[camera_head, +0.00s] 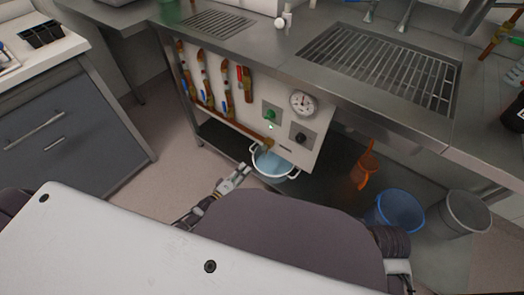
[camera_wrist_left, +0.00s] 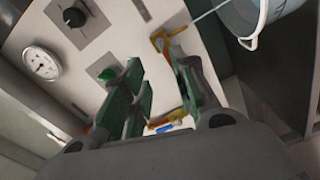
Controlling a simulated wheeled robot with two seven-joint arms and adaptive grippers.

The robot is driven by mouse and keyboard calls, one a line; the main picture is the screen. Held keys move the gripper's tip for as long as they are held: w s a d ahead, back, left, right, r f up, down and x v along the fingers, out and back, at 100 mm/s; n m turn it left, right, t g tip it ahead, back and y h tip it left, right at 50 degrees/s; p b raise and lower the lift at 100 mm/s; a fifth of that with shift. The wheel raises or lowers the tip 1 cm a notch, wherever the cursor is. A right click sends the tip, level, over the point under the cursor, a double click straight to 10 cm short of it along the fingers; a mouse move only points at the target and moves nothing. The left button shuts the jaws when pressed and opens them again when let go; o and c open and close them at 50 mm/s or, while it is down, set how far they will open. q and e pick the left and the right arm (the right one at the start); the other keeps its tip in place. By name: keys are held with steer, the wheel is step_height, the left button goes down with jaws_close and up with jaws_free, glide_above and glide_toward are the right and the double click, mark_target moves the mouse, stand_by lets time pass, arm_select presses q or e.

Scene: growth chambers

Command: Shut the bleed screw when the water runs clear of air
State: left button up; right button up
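The panel (camera_head: 252,90) under the bench carries a green knob (camera_head: 271,115), also in the left wrist view (camera_wrist_left: 107,75). A brass fitting (camera_wrist_left: 166,38) sits at the panel's lower edge; which part is the bleed screw I cannot tell. A thin pale line, like a water stream, runs from the fitting toward the white pot (camera_wrist_left: 250,40). The pot (camera_head: 289,176) stands below the panel with bluish water inside. Air in the stream is too small to tell. My left gripper (camera_head: 238,176) is open and empty, left of the pot; its fingers (camera_wrist_left: 158,62) point toward the panel. My right gripper is not visible.
A gauge (camera_head: 302,103) and a black knob (camera_head: 301,138) are on the panel's right. Copper pipes with valves (camera_head: 203,78) line its left. An orange jug (camera_head: 364,171), a blue bucket (camera_head: 400,211) and a grey bin (camera_head: 463,214) stand to the right. Floor left of the pot is clear.

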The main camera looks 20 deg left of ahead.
arm_select(q)
steer(key=shift+n, duration=0.3)
steer(key=b, duration=0.4)
glide_toward(264, 148)
steer(key=x, duration=0.6)
steer(key=shift+x, duration=1.3)
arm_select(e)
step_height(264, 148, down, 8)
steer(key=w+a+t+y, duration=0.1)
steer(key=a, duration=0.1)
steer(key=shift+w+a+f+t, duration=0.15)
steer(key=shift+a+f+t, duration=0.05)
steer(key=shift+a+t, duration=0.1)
arm_select(q)
steer(key=shift+f, duration=0.2)
jaws_close()
